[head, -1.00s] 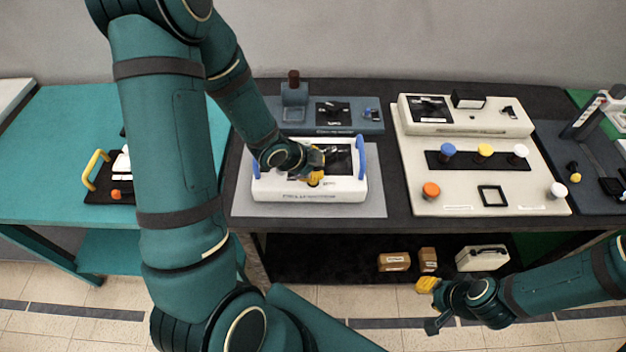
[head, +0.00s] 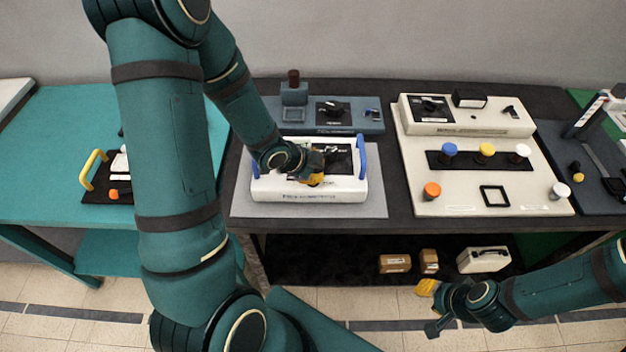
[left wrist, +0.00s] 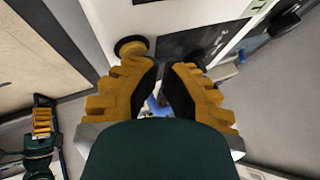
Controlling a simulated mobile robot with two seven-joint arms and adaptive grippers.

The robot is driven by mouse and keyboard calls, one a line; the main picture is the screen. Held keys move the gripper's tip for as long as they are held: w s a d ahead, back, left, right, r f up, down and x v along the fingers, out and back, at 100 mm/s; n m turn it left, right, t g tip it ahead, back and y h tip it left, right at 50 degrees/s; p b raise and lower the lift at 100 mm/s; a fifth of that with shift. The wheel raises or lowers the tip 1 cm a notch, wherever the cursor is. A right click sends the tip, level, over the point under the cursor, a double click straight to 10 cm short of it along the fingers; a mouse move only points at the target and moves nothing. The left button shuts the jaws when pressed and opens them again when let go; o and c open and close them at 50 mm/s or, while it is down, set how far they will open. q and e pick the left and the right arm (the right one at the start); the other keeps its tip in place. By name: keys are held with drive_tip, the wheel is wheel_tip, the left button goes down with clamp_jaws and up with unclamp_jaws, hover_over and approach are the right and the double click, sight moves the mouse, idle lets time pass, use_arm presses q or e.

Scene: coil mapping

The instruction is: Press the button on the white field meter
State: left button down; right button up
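The white field meter (head: 335,190) has blue side handles and a dark top panel (head: 342,160). It sits on a grey mat on the dark bench. My left gripper (head: 314,178) is low over the left-middle of the meter and hides part of its top. In the left wrist view its yellow fingers (left wrist: 167,72) are drawn together at the tips, with nothing held. My right gripper (head: 430,306) is open and empty, in front of the bench.
A blue-grey device (head: 350,125) stands behind the meter. A cream panel (head: 455,192) with coloured knobs lies to its right. A teal table (head: 50,190) with a yellow-handled item is at left. Boxes (head: 394,263) sit on the lower shelf.

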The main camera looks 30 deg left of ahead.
use_arm(q)
drive_tip(key=shift+f, duration=0.2)
idle(0.6)
drive_tip(key=shift+r+p, duration=0.45)
drive_tip(key=shift+r, duration=0.4)
wheel_tip(320, 180, up, 5)
drive_tip(key=p, duration=0.4)
idle(0.7)
